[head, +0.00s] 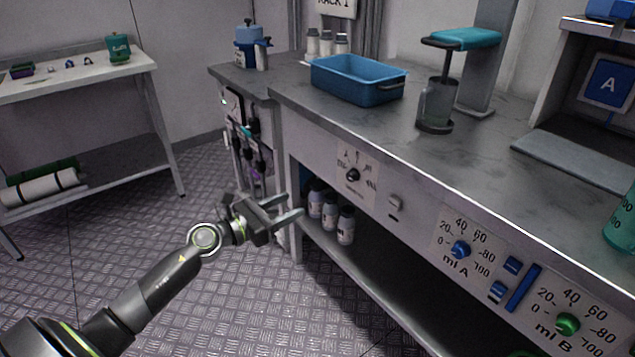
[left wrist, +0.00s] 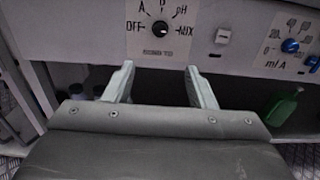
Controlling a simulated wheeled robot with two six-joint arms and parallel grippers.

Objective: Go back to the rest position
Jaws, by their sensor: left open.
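My left gripper (head: 287,206) reaches in from the lower left in the head view, in front of the bench's cabinet and left of the small bottles on the lower shelf. Its two fingers are apart with nothing between them. The same knob shows in the head view (head: 352,175). The gripper appears apart from the panel. My right gripper is not in view.
The bench (head: 400,150) carries a blue tray (head: 352,84) and a dispenser (head: 470,45) with a dark cup (head: 437,105). Small bottles (head: 346,225) stand on its lower shelf. A side table (head: 90,72) is at the far left. The floor between is clear.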

